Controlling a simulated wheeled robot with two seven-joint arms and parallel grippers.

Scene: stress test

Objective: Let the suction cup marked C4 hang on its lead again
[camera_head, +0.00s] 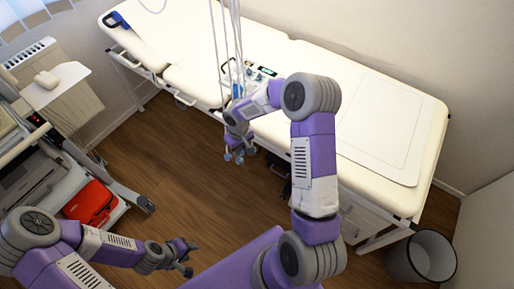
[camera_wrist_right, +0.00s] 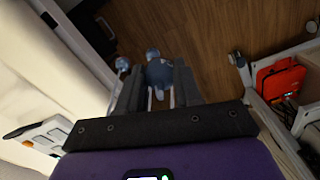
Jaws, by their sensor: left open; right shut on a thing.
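Several pale leads (camera_head: 222,45) hang from above the top edge in the head view, with small blue-grey suction cups at their lower ends beside the couch. My right gripper (camera_head: 236,150) is among these cups. In the right wrist view, its two dark fingers (camera_wrist_right: 158,92) are shut on a blue-grey suction cup (camera_wrist_right: 158,71). No C4 mark is readable, so I cannot tell which cup this is. Another blue cup (camera_wrist_right: 122,65) is just left of the fingers. My left gripper (camera_head: 184,258) is open and empty, low over the floor at the lower left.
A cream examination couch (camera_head: 385,120) runs along the wall, with a device (camera_head: 262,73) on it. A cart with a red case (camera_head: 90,203) stands at the left. A dark bin (camera_head: 421,258) is at the lower right. The wooden floor (camera_head: 185,175) between is clear.

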